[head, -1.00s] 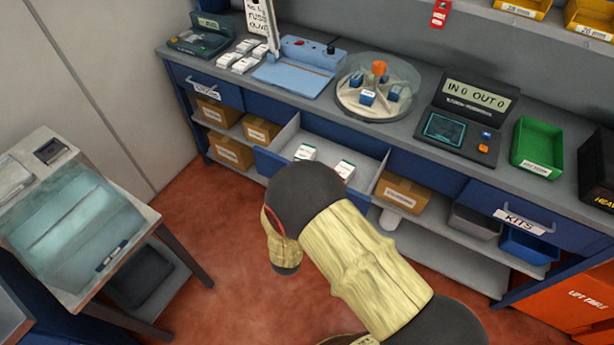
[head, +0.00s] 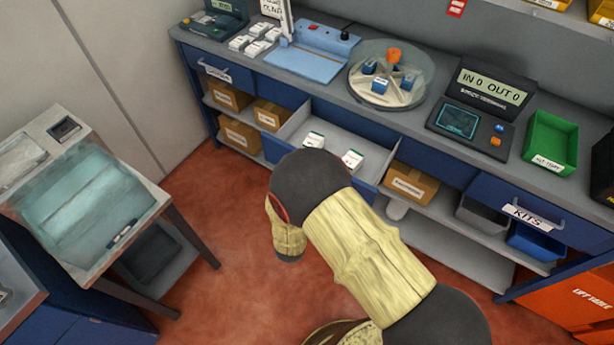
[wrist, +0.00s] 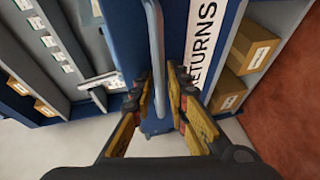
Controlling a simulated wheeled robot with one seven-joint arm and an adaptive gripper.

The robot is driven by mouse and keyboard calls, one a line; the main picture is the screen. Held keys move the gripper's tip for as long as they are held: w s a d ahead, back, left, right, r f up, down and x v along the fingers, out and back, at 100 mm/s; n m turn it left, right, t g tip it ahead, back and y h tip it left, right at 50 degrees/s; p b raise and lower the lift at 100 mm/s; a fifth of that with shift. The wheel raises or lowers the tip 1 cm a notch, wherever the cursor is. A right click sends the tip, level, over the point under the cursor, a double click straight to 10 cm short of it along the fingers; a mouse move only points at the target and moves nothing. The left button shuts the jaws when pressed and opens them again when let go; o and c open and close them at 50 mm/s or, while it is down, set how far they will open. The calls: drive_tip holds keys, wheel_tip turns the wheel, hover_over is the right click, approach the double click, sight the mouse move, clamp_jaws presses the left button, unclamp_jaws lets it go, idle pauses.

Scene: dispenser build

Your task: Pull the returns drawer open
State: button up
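The returns drawer (head: 288,126) stands pulled out from the middle of the blue bench in the head view. Two white cartons (head: 352,160) show inside it. My arm hides its front there. In the wrist view its blue front carries a RETURNS label (wrist: 203,40) and a blue-grey bar handle (wrist: 155,45). My gripper (wrist: 159,82) has one finger on each side of this bar, drawn in close, and looks shut on it. The gripper is hidden behind my arm in the head view.
A KITS drawer (head: 530,207) is at the right. Cardboard boxes (head: 410,183) sit on the shelves below. A glass-topped table (head: 175,200) stands at left. The bench top holds a round carousel (head: 368,98) and a green tray (head: 550,142). Red floor is clear in front.

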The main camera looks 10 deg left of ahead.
drive_tip(key=s+r, duration=0.2)
drive_tip(key=s, duration=0.9)
drive_tip(key=shift+s+d+r, duration=0.15)
drive_tip(key=shift+s+d, duration=0.15)
drive_tip(key=shift+s, duration=0.1)
